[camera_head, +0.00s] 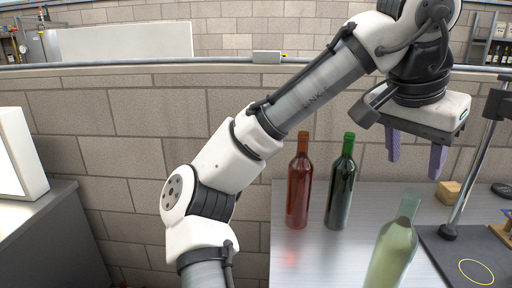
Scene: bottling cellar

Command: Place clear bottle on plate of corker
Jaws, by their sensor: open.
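The clear bottle (392,254), pale and greenish, stands at the front of the metal table, its base cut off by the lower picture edge. The corker (466,180) is at the right edge, with an upright post and a dark base plate (446,257). A yellow ring is marked on the plate, and no bottle stands on it. My gripper (416,166) is open and empty, its two purple fingers pointing down above the table, up and behind the clear bottle and apart from it.
A red bottle (299,188) and a dark green bottle (341,190) stand upright left of the clear bottle on the metal table (310,258). A small wooden block (449,193) lies near the corker post. A brick wall is behind. A grey counter (50,235) is at left.

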